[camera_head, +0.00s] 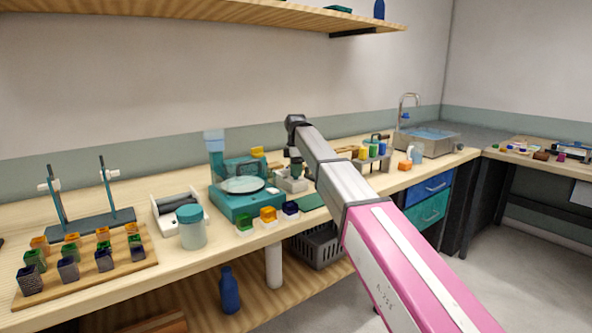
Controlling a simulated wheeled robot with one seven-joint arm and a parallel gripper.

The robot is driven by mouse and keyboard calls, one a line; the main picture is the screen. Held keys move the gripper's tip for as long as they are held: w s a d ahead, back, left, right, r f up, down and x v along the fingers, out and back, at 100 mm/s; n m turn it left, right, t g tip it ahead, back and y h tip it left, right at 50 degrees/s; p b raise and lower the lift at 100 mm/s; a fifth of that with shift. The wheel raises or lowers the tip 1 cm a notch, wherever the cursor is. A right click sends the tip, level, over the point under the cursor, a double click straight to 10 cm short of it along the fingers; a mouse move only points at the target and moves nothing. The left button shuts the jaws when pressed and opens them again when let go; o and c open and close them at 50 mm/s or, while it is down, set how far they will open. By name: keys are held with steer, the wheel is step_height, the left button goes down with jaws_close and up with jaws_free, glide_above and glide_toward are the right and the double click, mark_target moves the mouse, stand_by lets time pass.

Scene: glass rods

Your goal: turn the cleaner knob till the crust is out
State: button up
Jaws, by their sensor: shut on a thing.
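My gripper (294,166) is a small dark shape under my arm's dark wrist, pointing down at the back middle of the bench. It is at the top of a small light grey device (293,185), which seems to be the cleaner. The gripper is shut on a small part there, seemingly the cleaner knob. The knob itself is hidden by the fingers and too small to make out. The crust cannot be made out in this view. My arm hides part of the bench to the right of the device.
A teal machine with a round plate (243,185) stands just left of the device. Colored blocks (268,214) sit in front, and a lidded jar (192,228) is further left. A rack of colored bottles (373,151) and a sink (428,142) lie right. A shelf (220,13) hangs above.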

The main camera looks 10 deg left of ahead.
steer(key=m, duration=0.3)
steer(key=shift+m, duration=0.4)
steer(key=m, duration=0.3)
steer(key=shift+m, duration=0.3)
steer(key=m, duration=0.3)
steer(key=shift+m, duration=0.3)
steer(key=m, duration=0.3)
steer(key=shift+m, duration=0.3)
steer(key=m, duration=1)
steer(key=shift+m, duration=2.4)
